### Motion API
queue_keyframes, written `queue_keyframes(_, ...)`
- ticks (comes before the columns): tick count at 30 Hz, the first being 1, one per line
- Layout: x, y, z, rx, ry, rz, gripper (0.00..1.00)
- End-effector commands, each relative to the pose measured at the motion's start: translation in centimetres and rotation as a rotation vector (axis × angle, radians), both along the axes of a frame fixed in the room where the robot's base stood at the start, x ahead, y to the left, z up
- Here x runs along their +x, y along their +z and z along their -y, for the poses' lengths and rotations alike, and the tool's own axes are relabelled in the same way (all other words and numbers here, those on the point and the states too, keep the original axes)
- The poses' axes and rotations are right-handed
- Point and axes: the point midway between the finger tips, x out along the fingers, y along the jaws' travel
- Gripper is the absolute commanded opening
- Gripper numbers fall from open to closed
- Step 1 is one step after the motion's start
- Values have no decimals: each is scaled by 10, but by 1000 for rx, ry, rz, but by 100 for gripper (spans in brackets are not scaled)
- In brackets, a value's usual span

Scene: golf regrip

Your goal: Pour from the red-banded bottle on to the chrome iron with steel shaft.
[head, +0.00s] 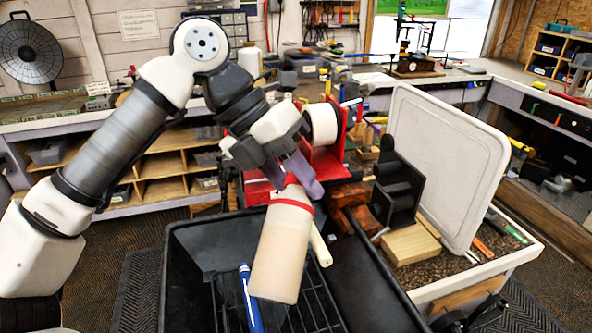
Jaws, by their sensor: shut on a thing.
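The red-banded bottle (279,262) is pale and cloudy, with a red band near its upper end. It hangs slightly tilted above a black tub (205,232). My gripper (303,180) has purple-grey fingers and is shut on the bottle at its upper end, just above the band. The fingers hide the bottle's top. I cannot clearly pick out the chrome iron with steel shaft. A cream rod (320,246) shows just right of the bottle, partly hidden by it. A blue grip-like rod (250,300) stands in the tub at the lower left of the bottle.
Behind my gripper is a red stand with a white roll (322,124). To the right are a black stand (400,190), a wooden block (411,244) and a large white panel (440,160) on the bench. Wooden shelves (165,165) stand at the left back.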

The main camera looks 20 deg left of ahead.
Motion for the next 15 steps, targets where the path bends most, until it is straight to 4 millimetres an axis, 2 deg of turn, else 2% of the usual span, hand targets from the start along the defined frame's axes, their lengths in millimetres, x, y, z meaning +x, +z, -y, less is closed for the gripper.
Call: queue_keyframes(15,0,-2,-3,-6,0,-66,0)
